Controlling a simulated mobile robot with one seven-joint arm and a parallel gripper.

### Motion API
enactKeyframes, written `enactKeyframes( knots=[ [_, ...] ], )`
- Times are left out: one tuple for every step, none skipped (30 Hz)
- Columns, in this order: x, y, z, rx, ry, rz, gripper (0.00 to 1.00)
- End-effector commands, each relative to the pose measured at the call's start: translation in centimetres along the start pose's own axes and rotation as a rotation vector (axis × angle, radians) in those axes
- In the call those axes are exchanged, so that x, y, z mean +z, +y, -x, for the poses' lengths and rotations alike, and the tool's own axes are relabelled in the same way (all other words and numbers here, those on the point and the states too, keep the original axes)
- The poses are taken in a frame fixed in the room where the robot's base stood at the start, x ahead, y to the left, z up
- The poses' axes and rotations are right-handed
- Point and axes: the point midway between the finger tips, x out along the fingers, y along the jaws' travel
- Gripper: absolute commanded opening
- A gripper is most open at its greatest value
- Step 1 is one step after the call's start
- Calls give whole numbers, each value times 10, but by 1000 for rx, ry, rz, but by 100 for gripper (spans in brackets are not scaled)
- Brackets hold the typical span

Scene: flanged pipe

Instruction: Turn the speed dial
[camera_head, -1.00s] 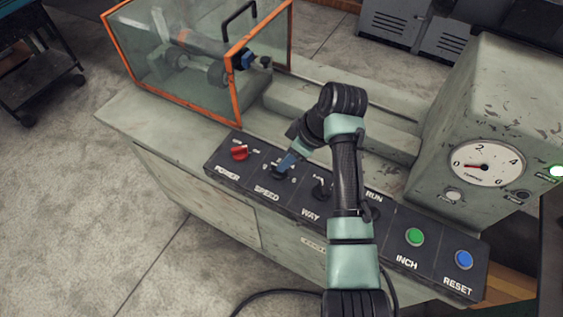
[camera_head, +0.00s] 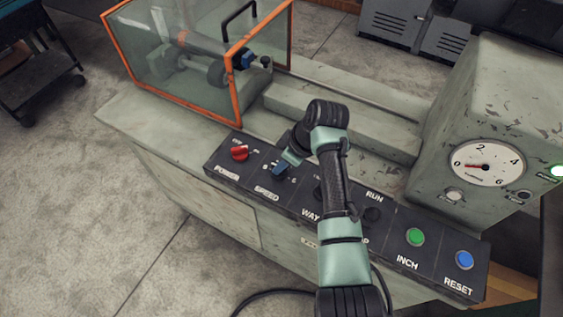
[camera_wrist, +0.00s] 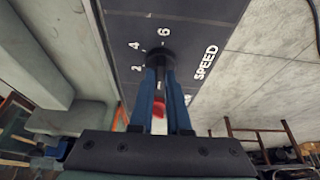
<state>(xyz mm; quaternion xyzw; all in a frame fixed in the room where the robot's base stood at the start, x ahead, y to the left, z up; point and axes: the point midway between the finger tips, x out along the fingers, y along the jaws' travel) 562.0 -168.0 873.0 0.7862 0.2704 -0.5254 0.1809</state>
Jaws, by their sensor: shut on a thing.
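The speed dial (camera_wrist: 159,58) is a black knob on the dark control panel, with the numbers 2, 4 and 6 and the word SPEED printed around it in the wrist view. My gripper (camera_wrist: 160,75) has its two blue fingers shut on the dial from either side. In the head view my gripper (camera_head: 280,167) comes down on the panel above the SPEED label, and the dial is mostly hidden behind it. I cannot tell exactly which number the dial points to.
The red POWER knob (camera_head: 239,153) is just left of my gripper. Right along the panel are the green INCH button (camera_head: 414,237) and blue RESET button (camera_head: 464,259). An orange-framed clear guard (camera_head: 236,75) stands behind. The gauge (camera_head: 487,164) needle is near 0.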

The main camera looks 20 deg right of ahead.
Motion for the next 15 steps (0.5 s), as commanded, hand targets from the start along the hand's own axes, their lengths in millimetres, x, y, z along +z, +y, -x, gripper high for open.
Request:
enactKeyframes(
  knots=[
    [0,0,0,0,0,0,0],
    [0,0,0,0,0,0,0],
    [0,0,0,0,0,0,0],
    [0,0,0,0,0,0,0],
    [0,0,0,0,0,0,0],
    [0,0,0,0,0,-1,0],
    [0,0,0,0,0,-1,0],
    [0,0,0,0,0,-2,0],
    [0,0,1,1,0,-5,0],
    [0,0,1,3,0,-8,0],
    [0,0,1,4,0,-13,0],
    [-1,0,1,7,1,-21,0],
    [-1,-1,2,10,1,-28,0],
    [-1,-1,2,14,1,-36,0],
    [-1,-1,2,20,1,-51,0]
  ],
)
